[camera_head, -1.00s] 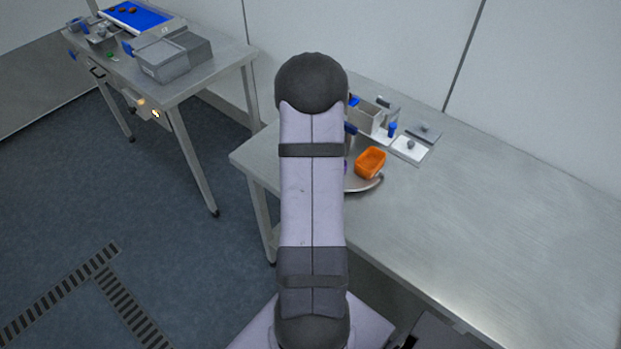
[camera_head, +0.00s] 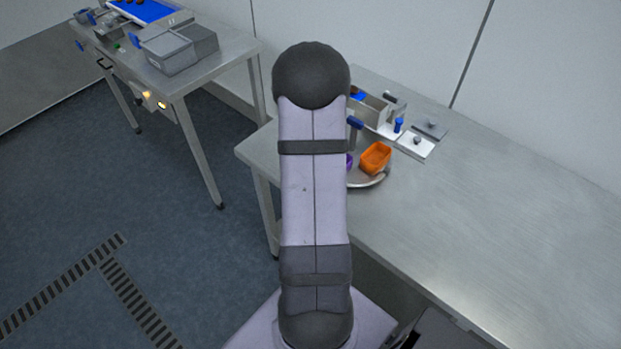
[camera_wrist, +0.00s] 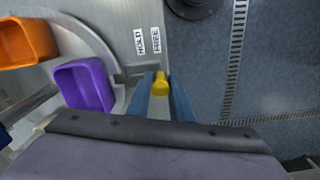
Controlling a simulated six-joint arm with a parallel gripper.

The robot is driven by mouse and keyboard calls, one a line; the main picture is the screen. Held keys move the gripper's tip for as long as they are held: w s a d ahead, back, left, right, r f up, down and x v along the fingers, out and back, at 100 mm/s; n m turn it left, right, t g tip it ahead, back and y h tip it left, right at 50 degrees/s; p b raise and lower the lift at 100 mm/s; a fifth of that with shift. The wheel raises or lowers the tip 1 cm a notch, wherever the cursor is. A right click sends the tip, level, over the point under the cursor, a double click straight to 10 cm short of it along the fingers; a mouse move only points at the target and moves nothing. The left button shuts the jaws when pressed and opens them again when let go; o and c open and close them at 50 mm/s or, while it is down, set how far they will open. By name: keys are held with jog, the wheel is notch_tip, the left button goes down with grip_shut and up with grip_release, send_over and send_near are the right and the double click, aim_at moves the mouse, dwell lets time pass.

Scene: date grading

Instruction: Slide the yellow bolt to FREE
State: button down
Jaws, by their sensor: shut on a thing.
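The yellow bolt (camera_wrist: 160,84) shows in the wrist view between the two blue fingers of my gripper (camera_wrist: 161,78), which are shut on it. It sits at the edge of the steel table, lined up roughly with the FREE label (camera_wrist: 156,40) and to the right of the HOLD label (camera_wrist: 140,40). The bolt's slot and lower part are hard to make out behind the fingers. In the head view my own arm hides the gripper and the bolt.
A round turntable (camera_wrist: 105,50) carries an orange bin (camera_wrist: 24,42) and a purple bin (camera_wrist: 84,86), left of my gripper. The orange bin also shows in the head view (camera_head: 376,158). Floor lies right of the table edge. The table's right side (camera_head: 500,220) is clear.

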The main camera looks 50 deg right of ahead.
jog(key=c, duration=1.9)
grip_release()
jog(key=shift+a, duration=0.2)
jog(key=shift+o, duration=0.9)
jog(key=shift+a, duration=0.1)
jog(key=shift+r, duration=0.15)
jog(key=shift+w+r, duration=0.1)
jog(key=shift+r, duration=0.15)
jog(key=shift+r+b, duration=1.1)
jog(key=shift+r, duration=2.2)
